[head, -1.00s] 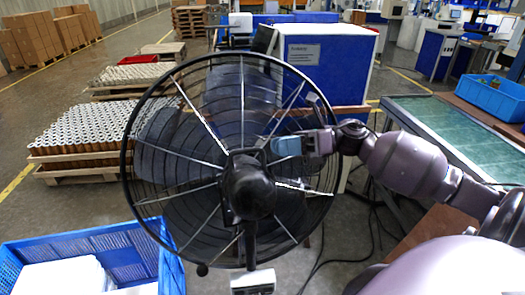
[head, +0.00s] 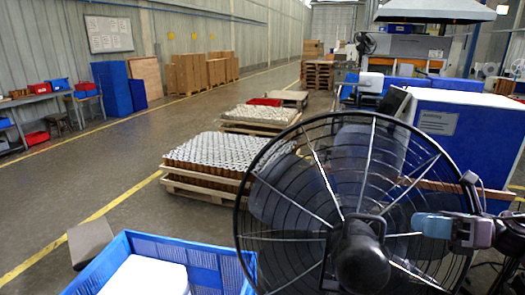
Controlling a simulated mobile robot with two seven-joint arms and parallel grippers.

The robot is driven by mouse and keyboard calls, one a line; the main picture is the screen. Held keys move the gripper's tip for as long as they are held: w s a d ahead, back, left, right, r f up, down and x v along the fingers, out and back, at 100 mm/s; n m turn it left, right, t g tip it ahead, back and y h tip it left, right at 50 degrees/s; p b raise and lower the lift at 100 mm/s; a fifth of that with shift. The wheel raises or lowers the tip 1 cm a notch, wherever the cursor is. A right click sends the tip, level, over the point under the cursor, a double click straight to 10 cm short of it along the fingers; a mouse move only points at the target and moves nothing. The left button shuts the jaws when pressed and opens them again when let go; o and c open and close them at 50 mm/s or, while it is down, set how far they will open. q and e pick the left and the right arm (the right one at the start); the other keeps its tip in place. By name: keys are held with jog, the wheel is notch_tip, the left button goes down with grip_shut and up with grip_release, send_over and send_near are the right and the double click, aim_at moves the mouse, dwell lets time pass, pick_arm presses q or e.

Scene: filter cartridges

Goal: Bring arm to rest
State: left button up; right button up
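My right gripper (head: 433,226) is at the lower right of the head view, with its arm coming in from the right edge. Its blue-grey fingertips point left and show in front of the right part of the black fan's wire cage. I cannot tell whether the fingers are open or shut, and I see no filter cartridge at them. Most of the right arm is cut off by the picture's right edge. My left gripper is not in view.
The large black fan (head: 360,258) fills the lower right. A blue crate (head: 205,257) with white contents stands at the bottom left of it. A pallet (head: 196,190) of white-topped cylinders lies behind. A blue-sided cabinet (head: 468,135) stands at right. The left floor is mostly clear.

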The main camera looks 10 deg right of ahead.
notch_tip(320, 180, down, 20)
jog(key=s+a+f+m+t+h, duration=0.15)
jog(key=m+t+h, duration=1)
jog(key=m, duration=1.65)
jog(key=s+a+f+m+g+h, duration=0.5)
jog(key=s+a+f+m+g, duration=0.2)
jog(key=s+a+f+m, duration=0.2)
notch_tip(320, 180, down, 5)
jog(key=a+m, duration=0.2)
jog(key=m, duration=0.2)
jog(key=shift+s+a+m+g, duration=0.2)
jog(key=shift+a+m+g, duration=0.1)
jog(key=shift+m+g, duration=0.1)
